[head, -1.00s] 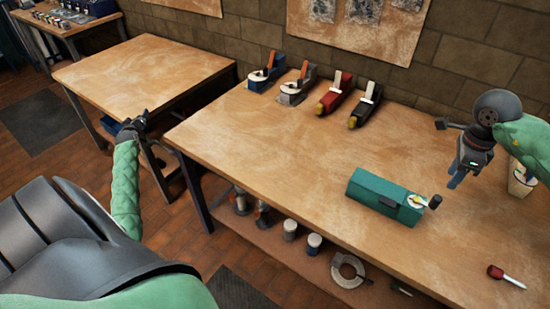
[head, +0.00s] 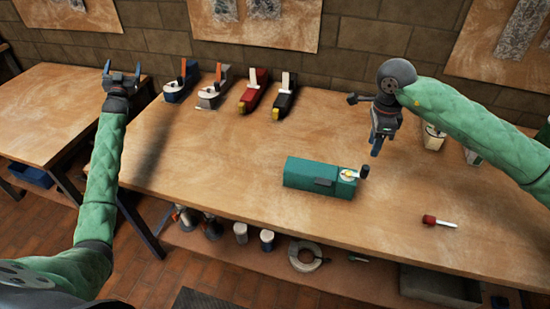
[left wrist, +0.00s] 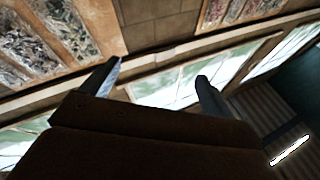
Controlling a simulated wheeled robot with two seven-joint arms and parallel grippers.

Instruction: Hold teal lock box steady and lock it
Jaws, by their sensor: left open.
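The teal lock box (head: 312,176) lies on the wooden workbench, right of its middle. A pale round lock part with a dark knob (head: 357,173) sits at its right end. My left gripper (head: 122,70) is raised at the bench's left end, open and empty, far from the box. In the left wrist view its two fingers (left wrist: 158,78) stand apart with walls and windows behind. My right gripper (head: 376,145) points down above the bench, up and to the right of the box and apart from it. Whether its fingers are open is unclear.
Several hand planes (head: 250,90) stand along the back of the workbench (head: 220,150). A red-handled screwdriver (head: 438,222) lies front right. Pale cups (head: 433,137) stand behind my right arm. The bench left of the box is clear. A second table (head: 50,105) stands at left.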

